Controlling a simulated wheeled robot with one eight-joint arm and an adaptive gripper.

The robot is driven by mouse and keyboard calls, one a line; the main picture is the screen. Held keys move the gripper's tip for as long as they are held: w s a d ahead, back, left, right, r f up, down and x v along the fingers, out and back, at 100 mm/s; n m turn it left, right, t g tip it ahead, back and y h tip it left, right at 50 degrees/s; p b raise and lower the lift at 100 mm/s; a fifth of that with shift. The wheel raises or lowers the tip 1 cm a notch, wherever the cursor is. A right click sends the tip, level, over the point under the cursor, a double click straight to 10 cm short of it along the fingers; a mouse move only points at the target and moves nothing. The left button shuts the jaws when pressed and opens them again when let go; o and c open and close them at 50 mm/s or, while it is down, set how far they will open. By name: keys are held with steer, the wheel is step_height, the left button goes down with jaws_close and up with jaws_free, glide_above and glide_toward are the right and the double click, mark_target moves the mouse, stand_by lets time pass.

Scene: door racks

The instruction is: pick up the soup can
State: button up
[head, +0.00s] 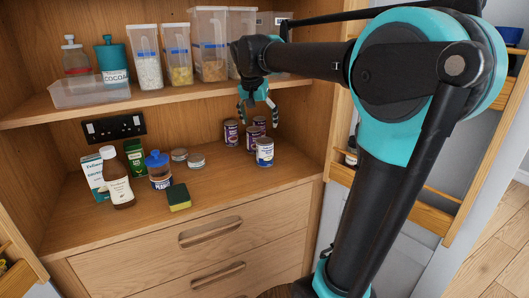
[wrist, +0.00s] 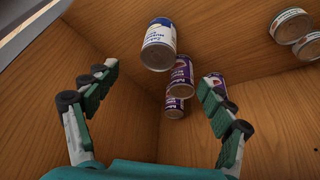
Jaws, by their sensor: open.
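A group of cans stands on the lower shelf, right of its middle. One is a white and blue can (head: 265,152), nearest the shelf's front edge; it also shows in the wrist view (wrist: 158,47). The others are purple cans, one at the left (head: 231,133), one in the middle (head: 253,138) and one at the back (head: 259,122). I cannot read which label says soup. My gripper (head: 259,108) is open and empty above the cans. In the wrist view its fingers (wrist: 158,78) are spread wide, with the white and blue can and purple cans (wrist: 181,76) beyond them.
Low tins (head: 196,160), a sponge (head: 179,197), a blue-lidded jar (head: 159,170), a brown bottle (head: 116,178) and boxes stand to the left. The upper shelf (head: 150,101) holds food containers above. The cupboard's right wall is close to the cans. The front-right shelf area is clear.

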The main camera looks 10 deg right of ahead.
mark_target(265, 149)
steer(key=x, duration=1.5)
steer(key=shift+w+f, duration=0.1)
steer(key=shift+f, duration=0.15)
steer(key=shift+c, duration=0.5)
steer(key=shift+d, duration=0.1)
steer(key=c, duration=1.5)
